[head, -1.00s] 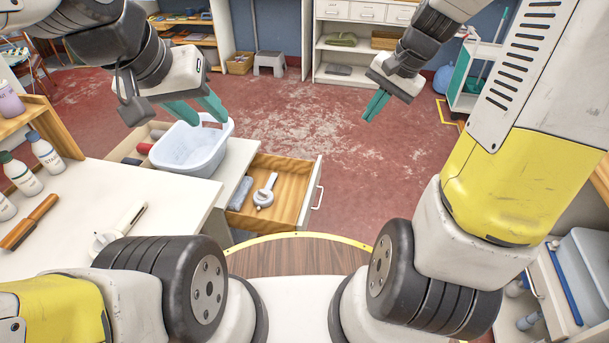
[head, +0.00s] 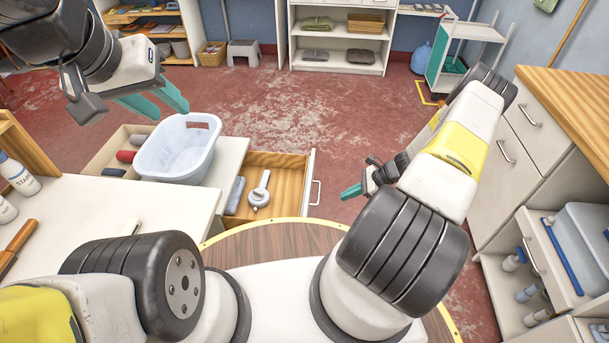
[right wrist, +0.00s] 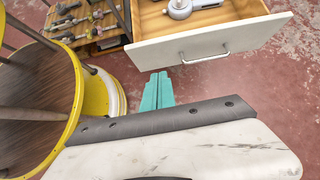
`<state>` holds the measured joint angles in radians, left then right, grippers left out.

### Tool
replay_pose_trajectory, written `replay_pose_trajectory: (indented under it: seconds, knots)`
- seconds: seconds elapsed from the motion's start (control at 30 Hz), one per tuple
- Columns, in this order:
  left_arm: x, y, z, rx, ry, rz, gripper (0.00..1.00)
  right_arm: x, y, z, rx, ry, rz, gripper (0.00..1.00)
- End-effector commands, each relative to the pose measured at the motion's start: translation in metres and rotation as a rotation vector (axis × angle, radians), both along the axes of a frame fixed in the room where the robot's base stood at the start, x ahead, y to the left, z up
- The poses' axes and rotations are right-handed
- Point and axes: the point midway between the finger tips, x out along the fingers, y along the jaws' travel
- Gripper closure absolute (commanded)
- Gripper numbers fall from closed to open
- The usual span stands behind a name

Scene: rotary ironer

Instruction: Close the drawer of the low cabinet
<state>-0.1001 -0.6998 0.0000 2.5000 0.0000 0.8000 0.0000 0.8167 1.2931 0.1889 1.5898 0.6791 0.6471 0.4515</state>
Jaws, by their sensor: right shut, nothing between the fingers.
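The low cabinet (head: 233,158) stands left of centre, with a white top. Its wooden drawer (head: 282,161) is pulled out to the right, with a white front (head: 308,180) and a bar handle (head: 317,193). A grey-white tool and a dark grey roll lie inside. My right gripper (head: 348,192) is shut and empty, to the right of the handle and apart from it. In the right wrist view its teal fingers (right wrist: 157,88) point toward the drawer front (right wrist: 235,42), just left of and below the handle (right wrist: 205,60).
A pale blue basin (head: 180,150) stands on the cabinet top. An open compartment (head: 103,157) with red and grey items lies to its left. A white worktop (head: 110,200) is at near left. Cabinets (head: 520,135) stand at right. The red floor beyond the drawer is clear.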

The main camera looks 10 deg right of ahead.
Motion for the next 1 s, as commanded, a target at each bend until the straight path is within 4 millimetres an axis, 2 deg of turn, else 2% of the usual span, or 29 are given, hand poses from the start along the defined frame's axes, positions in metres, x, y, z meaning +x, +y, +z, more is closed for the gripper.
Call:
replay_pose_trajectory:
  seconds: [0.23, 0.63, 0.8, 1.0]
  knots:
    - [0.000, 0.000, 0.000, 0.000, 0.000, 0.000, 0.64, 0.001, 0.014, -0.020, 0.010, 0.009, -0.014, 1.00]
    - [0.000, 0.000, 0.000, 0.000, 0.000, 0.000, 0.64, 0.017, 0.071, -0.078, 0.010, 0.009, -0.013, 1.00]
    - [0.000, 0.000, 0.000, 0.000, 0.000, 0.000, 0.64, 0.025, 0.095, -0.077, 0.008, 0.007, -0.011, 1.00]
    - [0.000, 0.000, 0.000, 0.000, 0.000, 0.000, 0.64, 0.028, 0.106, -0.077, 0.007, 0.008, -0.013, 1.00]
